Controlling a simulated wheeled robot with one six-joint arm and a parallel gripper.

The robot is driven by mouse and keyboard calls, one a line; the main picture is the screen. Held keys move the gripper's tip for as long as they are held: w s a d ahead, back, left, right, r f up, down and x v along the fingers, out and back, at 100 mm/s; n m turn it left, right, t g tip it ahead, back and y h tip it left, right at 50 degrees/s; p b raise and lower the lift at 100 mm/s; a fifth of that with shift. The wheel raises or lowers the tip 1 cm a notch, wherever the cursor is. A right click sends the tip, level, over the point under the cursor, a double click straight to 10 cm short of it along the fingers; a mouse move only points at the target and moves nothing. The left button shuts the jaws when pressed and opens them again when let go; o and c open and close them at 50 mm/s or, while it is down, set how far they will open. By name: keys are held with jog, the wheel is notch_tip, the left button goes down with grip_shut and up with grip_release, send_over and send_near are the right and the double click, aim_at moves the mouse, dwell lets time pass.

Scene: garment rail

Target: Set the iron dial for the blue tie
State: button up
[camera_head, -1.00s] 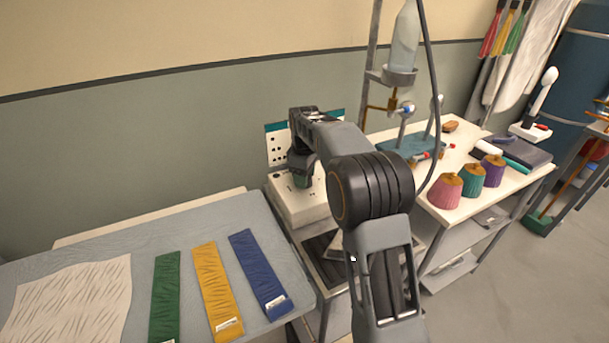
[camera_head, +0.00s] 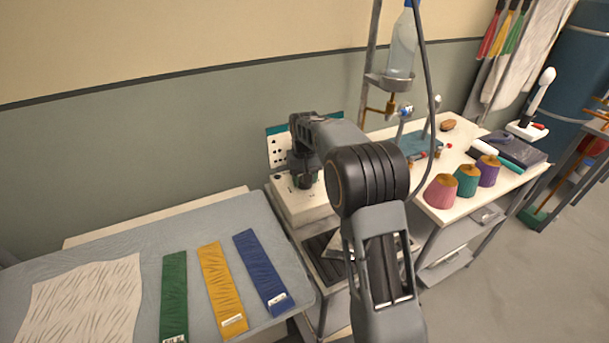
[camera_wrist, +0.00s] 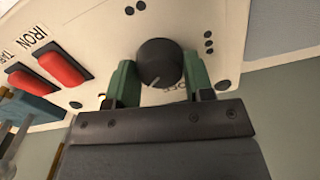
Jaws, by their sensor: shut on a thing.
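The iron dial (camera_wrist: 160,62) is a round black knob with a pale pointer line on a cream panel in the wrist view. The line points down and slightly left, near lettering partly hidden by my gripper. My gripper (camera_wrist: 158,80) has its green fingers on both sides of the dial and is shut on it. In the head view my gripper (camera_head: 304,180) is at the cream control box (camera_head: 300,208), and my arm hides the dial. The blue tie (camera_head: 260,270) lies flat on the grey ironing board, with a white label at its near end.
A yellow tie (camera_head: 220,285) and a green tie (camera_head: 174,290) lie left of the blue one, beside a cream cloth (camera_head: 80,305). A bottle (camera_head: 402,50) and coloured cones (camera_head: 442,190) stand right.

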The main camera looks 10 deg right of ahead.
jog(key=m+p, duration=0.1)
jog(key=m, duration=0.5)
jog(key=shift+m, duration=0.3)
dwell(0.4)
jog(key=o, duration=0.9)
jog(key=shift+r, duration=0.1)
notch_tip(320, 180, up, 14)
jog(key=shift+f, duration=0.2)
